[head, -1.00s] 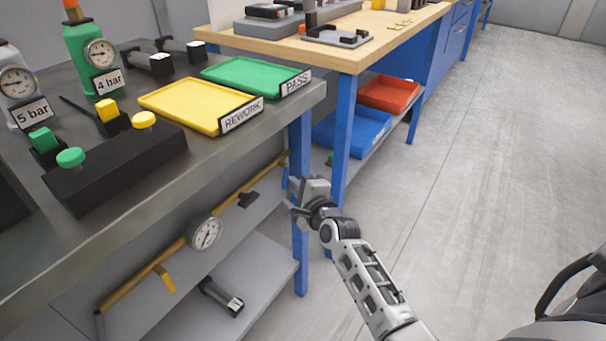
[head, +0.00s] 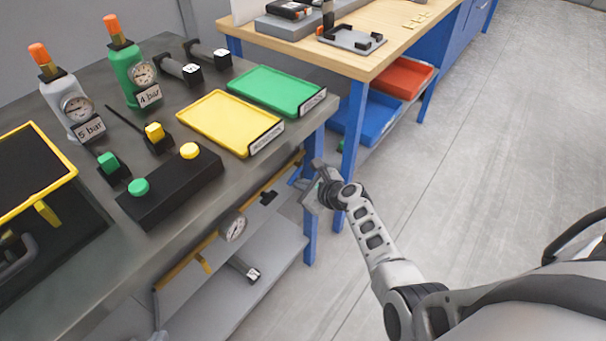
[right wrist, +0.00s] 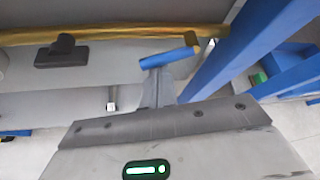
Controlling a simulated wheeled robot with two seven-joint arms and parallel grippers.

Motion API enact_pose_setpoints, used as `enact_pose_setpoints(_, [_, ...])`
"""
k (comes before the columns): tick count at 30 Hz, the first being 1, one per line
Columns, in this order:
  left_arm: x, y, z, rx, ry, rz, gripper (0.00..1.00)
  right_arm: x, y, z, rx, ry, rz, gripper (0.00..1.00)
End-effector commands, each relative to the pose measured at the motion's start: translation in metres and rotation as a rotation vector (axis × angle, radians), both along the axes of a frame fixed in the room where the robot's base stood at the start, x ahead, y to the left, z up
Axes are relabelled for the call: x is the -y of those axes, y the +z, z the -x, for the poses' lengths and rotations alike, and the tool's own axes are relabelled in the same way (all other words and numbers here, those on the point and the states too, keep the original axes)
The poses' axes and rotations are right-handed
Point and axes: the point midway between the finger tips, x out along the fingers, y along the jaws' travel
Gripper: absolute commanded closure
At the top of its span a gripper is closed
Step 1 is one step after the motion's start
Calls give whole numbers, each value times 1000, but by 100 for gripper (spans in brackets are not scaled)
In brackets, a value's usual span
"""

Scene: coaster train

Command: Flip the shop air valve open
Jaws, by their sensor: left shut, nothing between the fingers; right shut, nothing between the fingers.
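A yellow air pipe (head: 185,268) runs under the front edge of the grey bench, with a round gauge (head: 233,229) on it. At its right end is a blue lever handle (right wrist: 168,58), lying roughly level beside the yellow pipe end in the right wrist view. My right gripper (right wrist: 160,78) is shut and empty, its fingertips just below the blue handle in the picture. I cannot tell whether they touch it. In the head view the right gripper (head: 312,190) is beside the bench's front right leg and partly hides the pipe end.
A blue bench leg (right wrist: 235,50) stands close right of the gripper. A black fitting (right wrist: 62,50) sits by the pipe. A yellow tray (head: 215,120), a green tray (head: 275,90) and a black button box (head: 170,190) are on the bench. Floor at right is clear.

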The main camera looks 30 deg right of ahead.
Motion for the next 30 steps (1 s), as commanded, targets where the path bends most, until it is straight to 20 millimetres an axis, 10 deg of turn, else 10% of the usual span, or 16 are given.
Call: enact_pose_setpoints(30, [-7, 9, 2, -22, -8, -46, 100, -4, 14, 0, -92, 0, -184, 100])
